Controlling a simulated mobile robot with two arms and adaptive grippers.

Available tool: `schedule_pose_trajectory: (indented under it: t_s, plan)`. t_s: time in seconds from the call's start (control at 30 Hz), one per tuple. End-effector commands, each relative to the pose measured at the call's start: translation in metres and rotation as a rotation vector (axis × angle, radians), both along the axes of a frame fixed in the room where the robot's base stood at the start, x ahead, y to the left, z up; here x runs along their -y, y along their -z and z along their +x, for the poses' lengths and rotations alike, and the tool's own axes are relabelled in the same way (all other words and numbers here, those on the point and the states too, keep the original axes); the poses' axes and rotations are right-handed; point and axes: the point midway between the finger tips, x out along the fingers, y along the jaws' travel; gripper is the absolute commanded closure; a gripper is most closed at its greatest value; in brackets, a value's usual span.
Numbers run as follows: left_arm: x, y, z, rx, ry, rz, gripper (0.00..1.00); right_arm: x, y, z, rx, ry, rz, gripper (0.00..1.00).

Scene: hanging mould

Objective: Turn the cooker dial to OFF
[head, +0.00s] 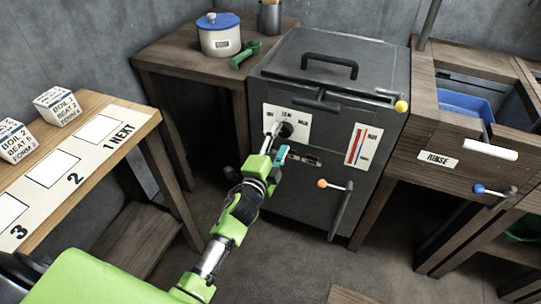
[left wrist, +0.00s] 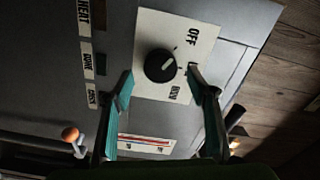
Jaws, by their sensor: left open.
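The cooker (head: 335,85) is a dark grey box in the middle of the head view. Its black round dial (head: 285,130) sits on a white label plate (head: 303,124) on the front. In the left wrist view the dial (left wrist: 159,66) has a pale mark pointing towards the right, below the word OFF (left wrist: 193,38). One label is partly hidden by a finger. My left gripper (head: 274,146) is open in front of the dial. In the left wrist view its teal-lined fingers (left wrist: 160,78) lie left and right of the dial; I cannot tell whether they touch it. My right gripper is out of view.
A red-and-white gauge (head: 363,146) and an orange-knobbed lever (head: 334,185) are on the cooker front. A pot with a blue lid (head: 219,35) stands on the back table. A sink bench (head: 465,130) is at right, a numbered bench (head: 75,155) at left.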

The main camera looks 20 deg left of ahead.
Motion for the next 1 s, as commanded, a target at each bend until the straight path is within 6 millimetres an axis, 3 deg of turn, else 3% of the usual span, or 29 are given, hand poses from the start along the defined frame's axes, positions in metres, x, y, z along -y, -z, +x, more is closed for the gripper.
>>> schedule_pose_trajectory:
  t_s: [0.2, 0.43, 0.6, 1.0]
  plan:
    - [-0.002, 0.001, -0.046, -0.002, 0.000, 0.000, 0.48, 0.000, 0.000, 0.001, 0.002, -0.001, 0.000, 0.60]
    - [-0.003, 0.001, -0.079, -0.002, -0.002, -0.001, 0.48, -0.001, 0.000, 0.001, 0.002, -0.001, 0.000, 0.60]
    - [-0.004, 0.000, -0.088, 0.000, -0.001, -0.001, 0.48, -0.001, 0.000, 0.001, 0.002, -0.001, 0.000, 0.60]
    - [-0.004, 0.000, -0.089, 0.000, -0.001, -0.001, 0.48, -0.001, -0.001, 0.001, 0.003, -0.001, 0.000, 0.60]
